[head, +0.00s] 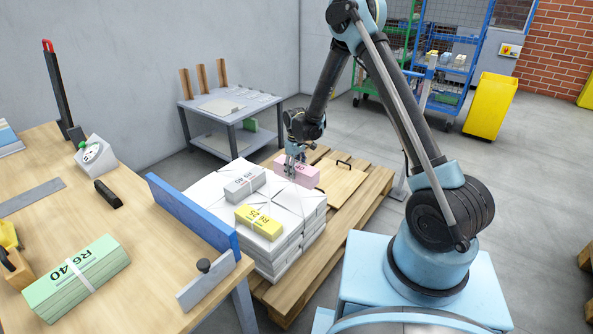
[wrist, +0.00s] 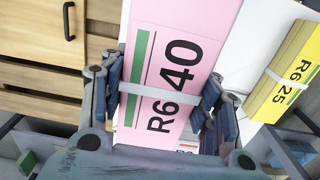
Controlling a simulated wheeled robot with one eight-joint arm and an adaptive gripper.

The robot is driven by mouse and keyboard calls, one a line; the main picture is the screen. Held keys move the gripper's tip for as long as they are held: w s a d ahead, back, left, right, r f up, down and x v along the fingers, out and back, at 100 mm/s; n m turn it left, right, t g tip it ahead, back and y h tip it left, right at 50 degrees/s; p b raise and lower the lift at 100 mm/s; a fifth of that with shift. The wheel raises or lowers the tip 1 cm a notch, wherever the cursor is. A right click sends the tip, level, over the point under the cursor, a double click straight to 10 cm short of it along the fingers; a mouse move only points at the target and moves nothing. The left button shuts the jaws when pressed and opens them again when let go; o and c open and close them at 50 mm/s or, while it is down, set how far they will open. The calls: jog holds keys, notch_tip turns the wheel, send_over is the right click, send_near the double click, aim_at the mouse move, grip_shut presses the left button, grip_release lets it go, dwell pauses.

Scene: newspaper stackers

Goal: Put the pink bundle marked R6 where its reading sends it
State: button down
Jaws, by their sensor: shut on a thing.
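The pink bundle (head: 305,174) is at the back right corner of the white stack (head: 207,190). In the wrist view the pink bundle (wrist: 187,28) is marked R6 40, with a pale band across it and a green stripe beside the print. My gripper (head: 293,165) points down from above, its fingers shut on the bundle's two sides; the fingers also show in the wrist view (wrist: 165,100). I cannot tell whether the bundle touches the stack. A gauge with a dial (head: 91,153) and green knob stands on the wooden table; its dial is too small to read.
A yellow bundle R6 25 (head: 262,224) and a grey bundle (head: 243,185) lie on the stack. A green bundle R6 40 (head: 75,281) lies on the wooden table (head: 140,225). A blue rail (head: 185,210) edges that table. A wooden pallet (head: 345,240), grey side table (head: 235,112) and yellow bin (head: 490,105) stand beyond.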

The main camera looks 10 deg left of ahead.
jog(key=shift+f, duration=3.85)
jog(key=shift+f, duration=0.5)
jog(key=shift+c, duration=2.4)
grip_release()
